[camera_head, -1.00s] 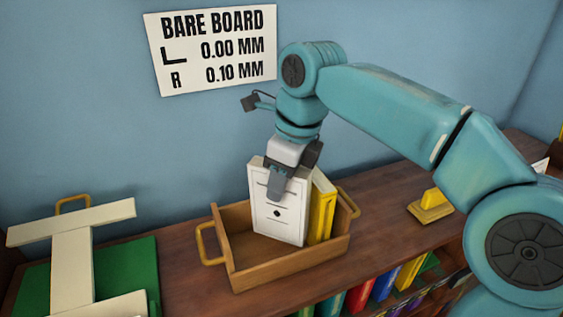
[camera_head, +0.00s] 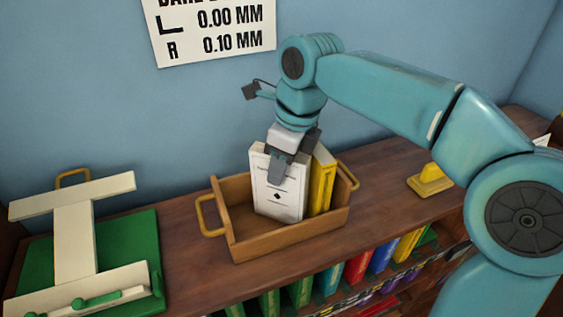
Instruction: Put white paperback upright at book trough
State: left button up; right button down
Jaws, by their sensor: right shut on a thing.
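The white paperback (camera_head: 278,203) stands about upright inside the wooden book trough (camera_head: 285,243), with its lower end behind the trough's front wall. A yellow book (camera_head: 322,183) stands close against its right side in the trough. My right gripper (camera_head: 277,172) is shut on the top part of the white paperback, one dark finger showing on its front face. The other finger is hidden behind the book. I cannot tell whether the book's bottom touches the trough floor. My left gripper is not in view.
The trough has free room to the left of the white book and yellow handles (camera_head: 207,216) at its ends. A cream frame on a green board (camera_head: 82,240) lies at left. A yellow block (camera_head: 430,179) sits at right. Several colored books (camera_head: 355,270) fill the shelf below.

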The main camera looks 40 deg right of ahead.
jog(key=shift+w+d+f, duration=0.25)
jog(key=shift+d+f, duration=0.05)
jog(key=shift+f, duration=0.05)
jog(key=c, duration=1)
grip_release()
jog(key=shift+w, duration=0.1)
jog(key=o, duration=0.4)
jog(key=shift+a, duration=0.2)
jog(key=shift+c, duration=0.2)
jog(key=v, duration=1.6)
jog(key=shift+s+r, duration=0.2)
jog(key=shift+s, duration=0.15)
jog(key=shift+s, duration=0.15)
